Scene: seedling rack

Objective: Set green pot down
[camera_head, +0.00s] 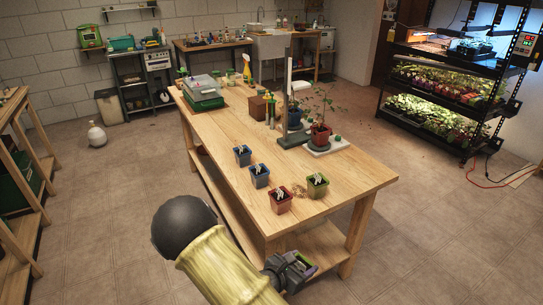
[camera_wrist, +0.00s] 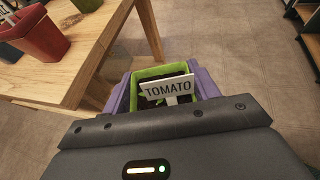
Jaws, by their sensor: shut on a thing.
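In the wrist view a bright green pot (camera_wrist: 148,73) with dark soil and a white TOMATO label (camera_wrist: 168,88) sits between the purple fingers of my gripper (camera_wrist: 164,92). My gripper is shut on it, and the pot looks roughly upright. In the head view my gripper (camera_head: 300,264) is beyond the near end of the wooden table (camera_head: 232,167), out over the floor. The held pot is mostly hidden there. Another pot, olive green with a white label (camera_head: 317,187), stands on the table's near right part.
A red pot (camera_head: 281,203) and two blue pots (camera_head: 259,178) (camera_head: 242,156) stand in a row on the table. Loose crumbs (camera_head: 299,191) lie between the red and olive pots. A taller plant in a red pot (camera_head: 320,136) stands farther back. The table's right front corner is bare.

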